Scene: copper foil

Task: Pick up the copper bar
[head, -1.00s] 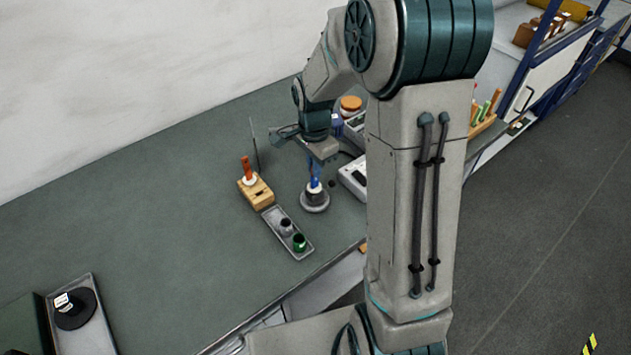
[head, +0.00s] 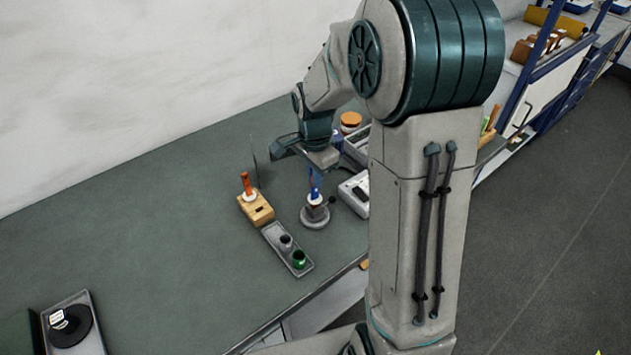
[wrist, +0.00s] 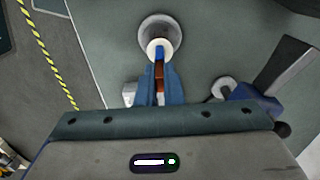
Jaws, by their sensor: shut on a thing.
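My gripper (head: 314,186) has blue fingers and points down over a round grey stand (head: 316,220) on the bench. In the wrist view my gripper (wrist: 159,88) is shut on a narrow brown copper bar (wrist: 159,72), mostly hidden between the fingers. A white collar (wrist: 156,47) sits at the bar's far end, over the round stand (wrist: 160,27). In the head view the collar (head: 315,199) shows just below the fingers, close above the stand. I cannot tell whether the bar's lower end is clear of the stand.
A wooden block (head: 256,212) holds an upright orange-brown piece (head: 247,182) to the left. A grey tray (head: 278,248) with a green-topped item (head: 299,259) lies in front. A pale instrument (head: 355,192) stands close right. The bench's left middle is clear.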

